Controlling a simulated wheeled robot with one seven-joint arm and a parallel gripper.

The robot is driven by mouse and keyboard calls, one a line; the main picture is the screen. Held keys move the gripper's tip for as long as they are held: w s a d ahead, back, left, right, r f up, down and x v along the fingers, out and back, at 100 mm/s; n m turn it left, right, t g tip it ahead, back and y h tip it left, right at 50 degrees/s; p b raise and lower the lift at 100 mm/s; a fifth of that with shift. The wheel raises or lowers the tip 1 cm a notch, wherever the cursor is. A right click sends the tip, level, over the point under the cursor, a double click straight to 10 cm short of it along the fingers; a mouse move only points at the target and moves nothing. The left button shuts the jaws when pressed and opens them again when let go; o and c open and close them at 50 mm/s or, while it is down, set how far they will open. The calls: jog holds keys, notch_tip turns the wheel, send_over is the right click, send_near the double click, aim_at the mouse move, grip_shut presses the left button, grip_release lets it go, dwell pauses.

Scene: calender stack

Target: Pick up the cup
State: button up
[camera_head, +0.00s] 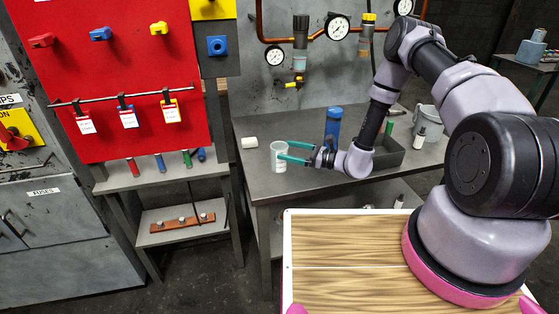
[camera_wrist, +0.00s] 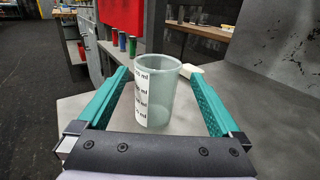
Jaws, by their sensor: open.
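The cup (camera_head: 279,157) is a clear, greenish, see-through vessel with a white label of "ml" marks. It stands upright on the grey metal table (camera_head: 262,184), near its left front part. In the wrist view the cup (camera_wrist: 157,92) stands between the two teal fingers, with a gap on each side. My gripper (camera_head: 294,153) is open and reaches the cup from the right in the head view. In the wrist view my gripper (camera_wrist: 160,95) has its fingers spread wide. The far side of the cup's base is hidden.
A white cylinder (camera_head: 249,142) lies behind the cup to the left. A blue bottle (camera_head: 333,122), a dark tray (camera_head: 389,153) and a grey bucket (camera_head: 428,122) stand farther right. A red panel (camera_head: 110,75) with hanging tags is at left.

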aim_at(279, 149)
jog(key=shift+x, duration=1.9)
jog(key=shift+s, duration=0.15)
jog(key=shift+a, duration=0.1)
jog(key=c, duration=1.3)
jog(key=shift+r, duration=0.1)
